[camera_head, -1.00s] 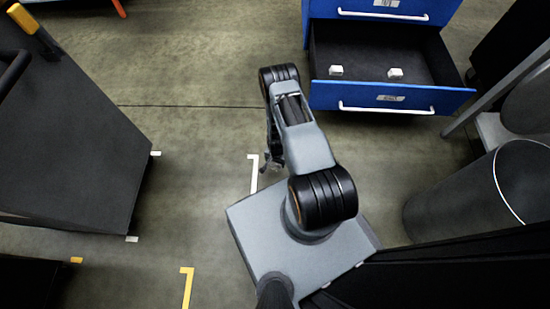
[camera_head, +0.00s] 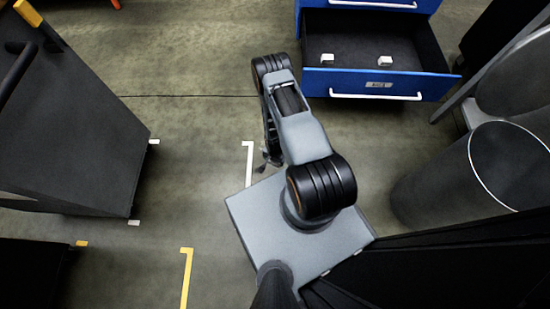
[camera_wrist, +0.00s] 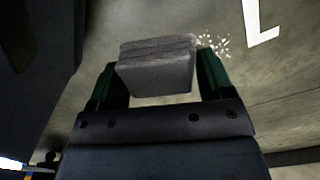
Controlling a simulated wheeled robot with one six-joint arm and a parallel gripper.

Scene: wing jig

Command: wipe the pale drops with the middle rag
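A grey folded rag (camera_wrist: 157,67) sits between the two green fingers of my gripper (camera_wrist: 163,80) in the wrist view. The gripper is shut on it, and the rag is held at both sides. I cannot tell whether it is the middle one of several. A patch of small pale drops (camera_wrist: 216,45) lies on the floor just beyond the rag's right end, partly behind the right finger. In the head view my gripper (camera_head: 266,161) hangs low beside my base, small and dark. The rag and the drops cannot be made out there.
A white floor mark (camera_head: 248,163) lies left of my gripper. A dark cart (camera_head: 75,130) stands at the left. A blue cabinet's open drawer (camera_head: 376,86) holds two small white blocks. A grey bin (camera_head: 440,180) stands at the right. Floor between cart and arm is clear.

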